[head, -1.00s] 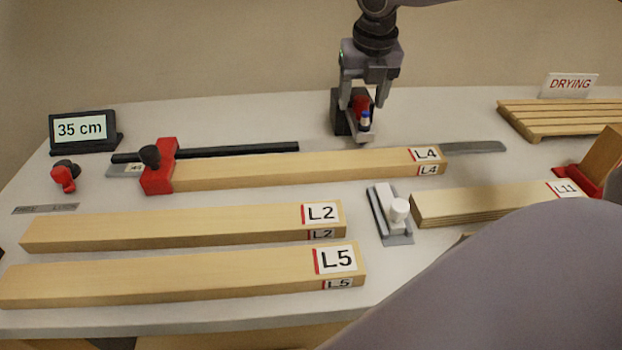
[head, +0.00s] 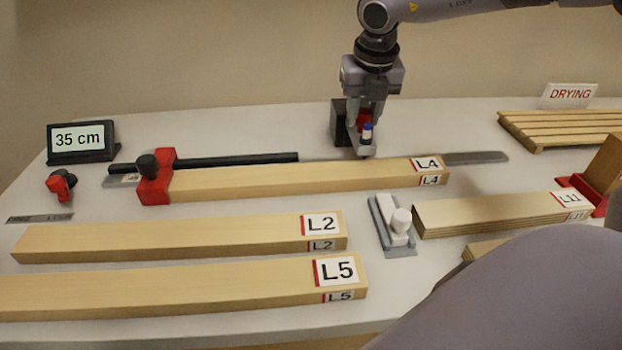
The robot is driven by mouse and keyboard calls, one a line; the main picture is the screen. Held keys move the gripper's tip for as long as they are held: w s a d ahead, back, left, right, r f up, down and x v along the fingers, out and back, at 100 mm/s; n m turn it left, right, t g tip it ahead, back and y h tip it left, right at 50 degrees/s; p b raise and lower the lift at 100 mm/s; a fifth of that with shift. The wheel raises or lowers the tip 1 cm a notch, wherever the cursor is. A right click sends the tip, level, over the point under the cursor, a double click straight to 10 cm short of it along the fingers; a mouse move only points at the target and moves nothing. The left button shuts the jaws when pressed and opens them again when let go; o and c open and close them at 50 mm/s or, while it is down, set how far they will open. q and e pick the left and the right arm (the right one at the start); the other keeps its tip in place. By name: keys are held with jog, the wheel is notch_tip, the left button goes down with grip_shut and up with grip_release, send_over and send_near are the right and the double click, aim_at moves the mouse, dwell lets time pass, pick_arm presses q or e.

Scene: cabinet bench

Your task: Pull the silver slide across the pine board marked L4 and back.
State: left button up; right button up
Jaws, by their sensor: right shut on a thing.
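The pine board marked L4 (head: 290,180) lies across the middle of the bench, with a red clamp piece (head: 155,178) with a black knob at its left end. Behind its right part stands a dark block with red on it (head: 345,125). In front of this is a small silver piece (head: 366,151), apparently the slide, with a blue-topped white post, at the board's back edge. My right gripper (head: 367,118) points down there, shut on it; the fingers partly hide the grip. My left gripper is not in view.
Boards L2 (head: 180,236) and L5 (head: 180,283) lie in front. A grey tool with a white knob (head: 395,225) sits beside board L11 (head: 490,212). My grey arm part hides the lower right.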

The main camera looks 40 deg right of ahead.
aim_at(367, 134)
jog(key=shift+s+a+b, duration=0.35)
jog(key=shift+s+b, duration=0.05)
jog(key=shift+s, duration=0.25)
jog(key=shift+s+a+b, duration=0.4)
jog(key=shift+s, duration=0.2)
jog(key=shift+s+a+b, duration=0.35)
jog(key=shift+s+b, duration=0.05)
jog(key=shift+s, duration=0.25)
jog(key=shift+s+a+f+b, duration=0.1)
jog(key=shift+s+a+b, duration=0.35)
jog(key=shift+s, duration=0.35)
jog(key=shift+s+a+b, duration=0.4)
jog(key=shift+s+b, duration=0.05)
jog(key=shift+s, duration=0.3)
jog(key=shift+w+d, duration=0.4)
jog(key=shift+w, duration=0.3)
jog(key=shift+w+d, duration=0.35)
jog(key=shift+w, duration=0.3)
jog(key=shift+w+d+p, duration=0.3)
jog(key=shift+w+d, duration=0.15)
jog(key=shift+w, duration=0.4)
jog(key=shift+w+d+p, duration=0.35)
jog(key=shift+w+d, duration=0.15)
jog(key=shift+w, duration=0.35)
jog(key=shift+w+d+p, duration=0.3)
jog(key=shift+w+d, duration=0.15)
jog(key=shift+w, duration=0.4)
jog(key=o, duration=0.9)
